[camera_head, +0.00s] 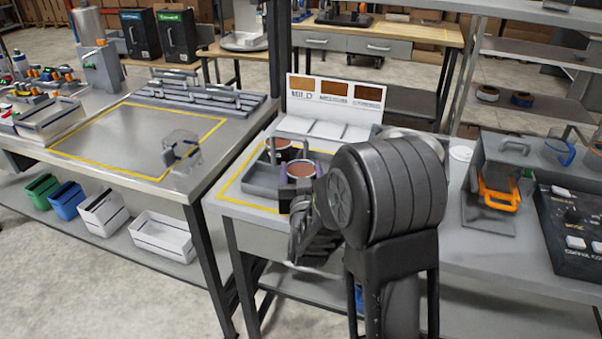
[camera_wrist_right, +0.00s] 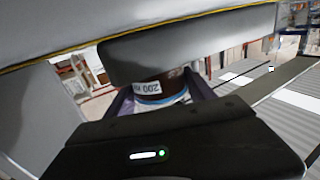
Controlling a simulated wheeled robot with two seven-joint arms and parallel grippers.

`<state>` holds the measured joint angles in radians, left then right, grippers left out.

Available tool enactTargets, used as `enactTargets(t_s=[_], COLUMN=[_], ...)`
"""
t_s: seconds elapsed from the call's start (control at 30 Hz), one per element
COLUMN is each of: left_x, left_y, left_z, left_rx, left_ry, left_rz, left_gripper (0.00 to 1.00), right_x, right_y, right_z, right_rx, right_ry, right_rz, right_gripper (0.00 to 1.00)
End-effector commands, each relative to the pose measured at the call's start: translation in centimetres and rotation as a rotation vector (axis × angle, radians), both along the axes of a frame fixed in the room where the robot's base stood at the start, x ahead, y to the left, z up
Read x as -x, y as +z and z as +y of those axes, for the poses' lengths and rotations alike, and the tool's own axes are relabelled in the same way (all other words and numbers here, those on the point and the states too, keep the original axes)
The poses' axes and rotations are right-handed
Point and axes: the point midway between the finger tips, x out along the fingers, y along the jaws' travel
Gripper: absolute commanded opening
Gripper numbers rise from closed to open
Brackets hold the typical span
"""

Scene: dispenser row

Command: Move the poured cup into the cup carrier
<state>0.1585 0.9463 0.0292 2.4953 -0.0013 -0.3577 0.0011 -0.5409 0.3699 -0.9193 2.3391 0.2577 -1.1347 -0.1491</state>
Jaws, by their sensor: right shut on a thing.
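My right gripper (camera_head: 302,176) is shut on a cup of brown liquid (camera_head: 302,168). In the right wrist view the held cup (camera_wrist_right: 158,90) shows a white "200" label and a blue band between the fingers. The cup looks upright. It is at the near right part of the grey cup carrier (camera_head: 262,187); my gripper and arm hide its base, so I cannot tell whether it rests in a compartment. A second cup with brown contents (camera_head: 279,146) stands in the carrier's far part. My left gripper is not in view.
A sign board (camera_head: 335,98) with brown swatches stands behind the carrier. A clear cup (camera_head: 181,147) stands on the left table by the yellow outline. To the right are a grey device with an orange handle (camera_head: 498,195) and a dark control box (camera_head: 575,225).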

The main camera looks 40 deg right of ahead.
Motion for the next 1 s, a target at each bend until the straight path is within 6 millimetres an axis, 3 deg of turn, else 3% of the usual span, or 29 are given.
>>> enactTargets(t_s=[0.27, 0.3, 0.5, 0.57, 1.0], left_x=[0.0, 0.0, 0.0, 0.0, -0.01], left_y=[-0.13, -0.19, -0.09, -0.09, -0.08], left_z=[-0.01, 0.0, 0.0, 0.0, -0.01], left_rx=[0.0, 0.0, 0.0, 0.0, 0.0], left_ry=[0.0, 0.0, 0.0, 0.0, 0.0], left_rz=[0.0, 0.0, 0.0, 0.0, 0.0], left_gripper=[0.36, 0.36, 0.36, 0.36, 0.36], right_x=[-0.01, 0.01, 0.01, 0.0, -0.21], right_y=[-0.07, -0.18, -0.07, -0.07, 0.03], right_z=[-0.03, -0.03, -0.03, -0.02, -0.11], right_rx=[0.0, -0.001, -0.001, -0.001, 0.0], right_ry=[-0.001, -0.001, -0.001, -0.001, 0.0], right_rz=[-0.001, -0.001, 0.001, 0.001, 0.0], right_gripper=[0.11, 0.63, 0.8, 0.84, 0.84])
